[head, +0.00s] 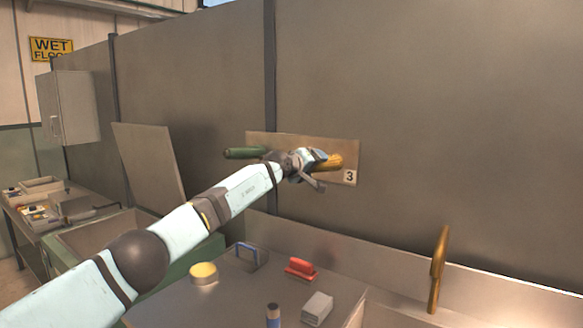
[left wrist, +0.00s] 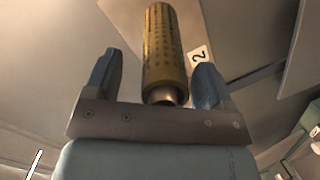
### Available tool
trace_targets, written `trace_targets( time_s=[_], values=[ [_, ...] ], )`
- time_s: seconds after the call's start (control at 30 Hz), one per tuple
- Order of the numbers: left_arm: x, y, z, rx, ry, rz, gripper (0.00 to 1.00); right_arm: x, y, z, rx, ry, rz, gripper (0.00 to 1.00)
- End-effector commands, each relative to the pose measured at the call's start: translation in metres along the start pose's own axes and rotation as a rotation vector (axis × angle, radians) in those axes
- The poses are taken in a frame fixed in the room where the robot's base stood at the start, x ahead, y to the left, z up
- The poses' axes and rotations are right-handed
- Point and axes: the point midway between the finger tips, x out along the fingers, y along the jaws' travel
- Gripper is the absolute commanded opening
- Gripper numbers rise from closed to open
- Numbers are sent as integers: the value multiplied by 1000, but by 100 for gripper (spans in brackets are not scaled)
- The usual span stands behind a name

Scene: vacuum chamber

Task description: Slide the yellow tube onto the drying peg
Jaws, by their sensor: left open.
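The yellow tube (head: 331,162) is at the wall board (head: 300,141), just beyond my left gripper (head: 312,164). In the left wrist view the yellow tube (left wrist: 163,50) lies lengthwise between the two spread fingers of the left gripper (left wrist: 157,65), with gaps on both sides. A short metallic piece (left wrist: 165,97) shows at the tube's near end and looks like a peg tip. The rest of that peg is hidden, and I cannot tell how far the tube sits on it. My left gripper is open and holds nothing. My right gripper is not in view.
A green tube (head: 244,153) sticks out at the board's left. The board carries labels 3 (head: 349,176) and 2 (left wrist: 199,56).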

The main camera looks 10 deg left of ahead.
Motion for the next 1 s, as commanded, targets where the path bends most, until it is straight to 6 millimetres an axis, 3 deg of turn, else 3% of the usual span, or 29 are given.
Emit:
trace_targets(
  time_s=[0.7, 1.0],
  values=[
    [-118, -4, 0, 2, 1, -1, 76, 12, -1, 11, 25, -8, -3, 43],
    [-134, -2, 0, 1, 1, -1, 76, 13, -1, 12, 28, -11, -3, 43]
  ],
)
